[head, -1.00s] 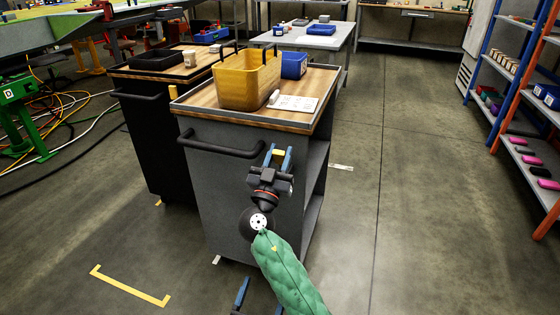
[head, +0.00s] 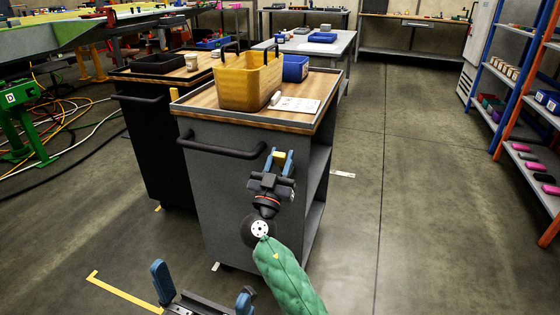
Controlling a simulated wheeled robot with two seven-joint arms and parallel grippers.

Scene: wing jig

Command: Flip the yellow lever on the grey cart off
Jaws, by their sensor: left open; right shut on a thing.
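The grey cart (head: 222,190) stands in front of me with a black handle (head: 235,147) on its front. A small upright yellow piece (head: 173,93), which looks like the lever, shows at its top left corner. My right gripper (head: 279,156), on a green-sleeved arm, is in front of the cart's right front edge. It is shut on a small yellow thing (head: 280,154), mostly hidden between its blue fingertips; I cannot tell what it is or whether it touches the cart. My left gripper (head: 203,289) is open and empty at the bottom, low in front of the cart.
On the cart's wooden top are a yellow bin (head: 246,88), a blue bin (head: 295,68) and a white sheet (head: 294,105). A black cart (head: 150,140) stands close on its left. Shelves (head: 520,120) stand far right. The floor (head: 420,210) between is clear.

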